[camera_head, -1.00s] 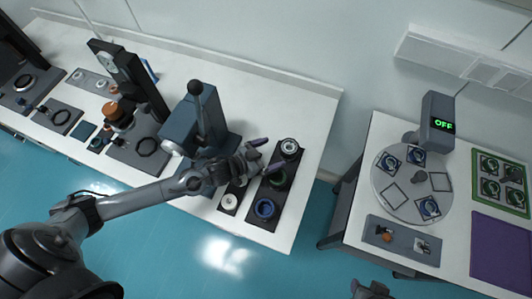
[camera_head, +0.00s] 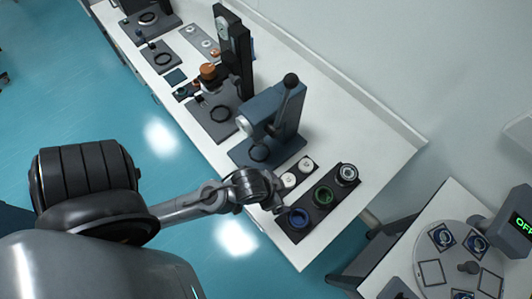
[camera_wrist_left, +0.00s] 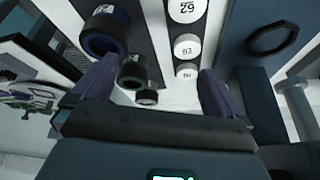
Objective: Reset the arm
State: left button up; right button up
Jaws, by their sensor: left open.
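My left arm comes in from the left in the head view. Its gripper (camera_head: 278,208) is near the front edge of the white table, beside the dark tray with rings. In the left wrist view the left gripper (camera_wrist_left: 150,95) has its two purple fingers wide apart with nothing between them. Beyond the fingers stand a blue ring (camera_wrist_left: 104,32), a green ring (camera_wrist_left: 132,70) and a smaller dark ring (camera_wrist_left: 147,97). Round white pieces (camera_wrist_left: 187,45) with numbers lie in a row to their right. My right gripper is not in view.
A blue-grey press with a lever (camera_head: 287,105) stands behind the gripper on the white table (camera_head: 365,135). A dark stand (camera_head: 232,50) is farther left. At right, a second table carries a round turntable (camera_head: 462,262) and a display unit (camera_head: 515,222). The teal floor in front is clear.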

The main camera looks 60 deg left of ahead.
pick_arm(q)
jog(key=s, duration=0.1)
jog(key=s+g, duration=0.1)
jog(key=s+a, duration=0.1)
jog(key=shift+s+r, duration=0.15)
jog(key=shift+r, duration=0.25)
jog(key=shift+r, duration=0.1)
notch_tip(320, 180, up, 19)
jog(key=p, duration=1.9)
